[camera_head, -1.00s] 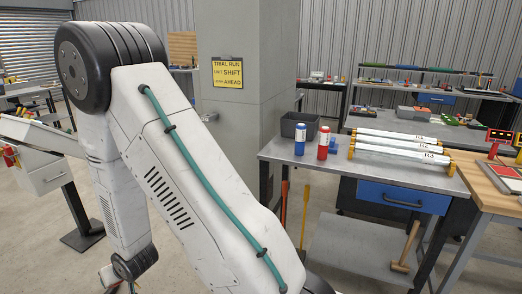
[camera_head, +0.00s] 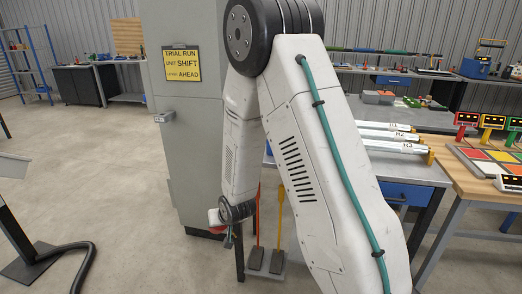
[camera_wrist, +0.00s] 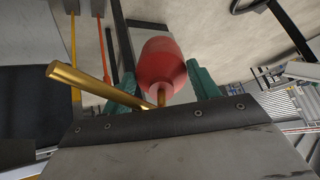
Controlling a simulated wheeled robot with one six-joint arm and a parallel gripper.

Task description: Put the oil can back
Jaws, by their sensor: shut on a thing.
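The oil can (camera_wrist: 163,62) is red with a brass spout (camera_wrist: 80,80), seen in the wrist view. My gripper (camera_wrist: 163,88) has teal fingers on either side of it and is shut on it. The can appears tilted, and its lower part is partly hidden by the gripper. In the head view my gripper (camera_head: 229,228) hangs low in front of the grey cabinet and the bench, with a bit of red showing at it. I cannot make out a place for the can in these views.
A grey cabinet (camera_head: 185,130) with a yellow sign stands left of my arm. Open floor (camera_head: 130,200) lies to the left; a cable (camera_head: 85,262) runs there.

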